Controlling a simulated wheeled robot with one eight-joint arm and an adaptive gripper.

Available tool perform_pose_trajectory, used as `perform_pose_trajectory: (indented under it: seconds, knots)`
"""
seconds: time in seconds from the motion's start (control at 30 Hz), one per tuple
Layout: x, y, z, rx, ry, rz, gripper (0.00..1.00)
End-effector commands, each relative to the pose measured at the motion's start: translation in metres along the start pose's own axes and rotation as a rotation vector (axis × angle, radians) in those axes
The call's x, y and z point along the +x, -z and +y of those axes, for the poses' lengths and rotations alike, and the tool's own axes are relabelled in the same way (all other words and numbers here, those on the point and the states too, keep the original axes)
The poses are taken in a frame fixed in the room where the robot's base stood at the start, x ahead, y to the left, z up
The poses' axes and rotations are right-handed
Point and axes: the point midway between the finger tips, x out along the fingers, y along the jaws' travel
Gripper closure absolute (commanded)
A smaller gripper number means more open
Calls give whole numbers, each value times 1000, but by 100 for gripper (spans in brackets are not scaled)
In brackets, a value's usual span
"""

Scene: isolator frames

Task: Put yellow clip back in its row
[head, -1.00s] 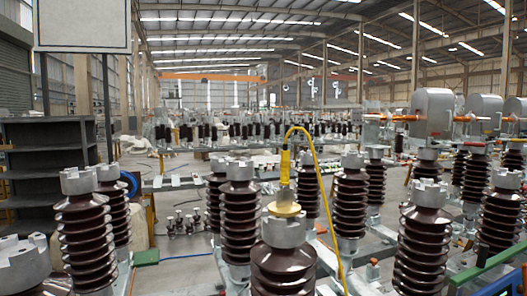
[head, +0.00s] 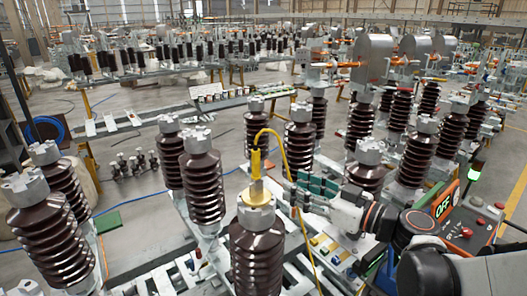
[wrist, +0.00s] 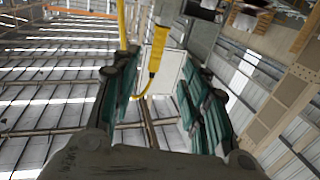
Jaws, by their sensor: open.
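The yellow clip (head: 256,163) stands upright on the metal cap of the front middle brown insulator (head: 257,250), above a yellow disc (head: 257,192). A yellow cable (head: 306,232) loops from its top and runs down to the right. My gripper (head: 288,190), with green finger pads, is just right of the clip and open. In the wrist view, the yellow clip (wrist: 157,50) shows beyond and between the spread fingers (wrist: 162,85), seemingly not gripped. Small yellow and blue pieces (head: 322,245) lie on a rail below my arm; whether they form the clip's row is unclear.
Ribbed brown insulators stand close on the left (head: 203,180) and behind the gripper (head: 300,140). A control box (head: 462,225) with an OFF display is at right. A green-lit post (head: 475,172) stands beside it. Open floor lies at left.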

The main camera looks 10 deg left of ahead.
Motion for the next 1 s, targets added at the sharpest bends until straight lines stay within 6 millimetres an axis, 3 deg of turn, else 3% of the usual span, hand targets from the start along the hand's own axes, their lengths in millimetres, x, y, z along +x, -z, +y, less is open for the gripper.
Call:
perform_pose_trajectory:
  seconds: [0.17, 0.5, 0.87, 1.0]
  knots:
    - [12, 7, 1, -13, 5, 21, 59]
    - [72, 8, 0, -12, 6, 20, 59]
    - [96, 10, 2, -11, 3, 19, 59]
    - [115, 13, 3, -11, 5, 19, 59]
